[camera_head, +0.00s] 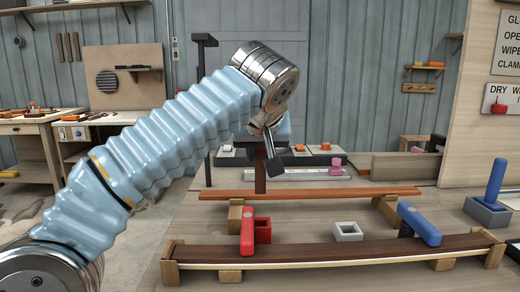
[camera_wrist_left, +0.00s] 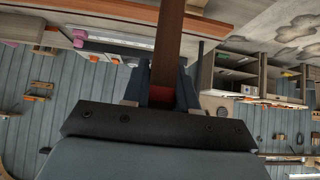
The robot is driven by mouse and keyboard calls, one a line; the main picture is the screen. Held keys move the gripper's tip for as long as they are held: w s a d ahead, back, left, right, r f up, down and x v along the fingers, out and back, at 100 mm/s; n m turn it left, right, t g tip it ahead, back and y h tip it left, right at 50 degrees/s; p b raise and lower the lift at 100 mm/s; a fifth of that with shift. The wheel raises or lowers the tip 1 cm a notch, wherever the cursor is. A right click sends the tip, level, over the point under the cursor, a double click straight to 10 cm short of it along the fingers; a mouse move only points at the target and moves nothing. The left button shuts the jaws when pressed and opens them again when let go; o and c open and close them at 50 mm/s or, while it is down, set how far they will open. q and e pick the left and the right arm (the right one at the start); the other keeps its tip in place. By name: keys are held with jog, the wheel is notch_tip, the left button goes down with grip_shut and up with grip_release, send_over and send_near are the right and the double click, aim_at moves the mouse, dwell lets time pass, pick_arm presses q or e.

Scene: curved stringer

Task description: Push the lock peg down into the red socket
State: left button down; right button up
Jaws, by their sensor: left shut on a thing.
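My left gripper (camera_head: 264,146) hangs above the bench, partly hidden by my own wrist. In the left wrist view its fingers (camera_wrist_left: 162,92) are shut on a brown bar, red between the fingers. In the head view the brown bar (camera_head: 260,178) stands upright below the gripper, over the far reddish-brown board; whether it touches the board is unclear. I cannot tell whether this bar is the lock peg. The red socket (camera_head: 263,231) is an open box on the bench, nearer than the gripper. A red block (camera_head: 247,232) stands before it and hides part of it. My right gripper is not in view.
A dark curved strip (camera_head: 330,252) lies across the front on wooden blocks. A blue block (camera_head: 419,224) leans over its right part. A white socket (camera_head: 348,231) stands mid-bench. A blue peg (camera_head: 495,180) stands in a grey-blue socket (camera_head: 487,211) at right. The reddish-brown board (camera_head: 320,192) lies behind.

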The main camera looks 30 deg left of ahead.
aim_at(261, 176)
pick_arm(q)
jog(key=shift+s+f, duration=0.1)
jog(key=shift+f, duration=0.1)
notch_tip(261, 176, down, 5)
jog(key=b, duration=0.5)
jog(key=shift+f, duration=0.1)
jog(key=shift+d+p, duration=0.1)
jog(key=shift+p, duration=0.25)
dwell(1.3)
jog(key=shift+f+b, duration=2)
jog(key=shift+f, duration=0.35)
jog(key=shift+r, duration=0.2)
jog(key=shift+r+p, duration=1.85)
jog(key=shift+p, duration=0.2)
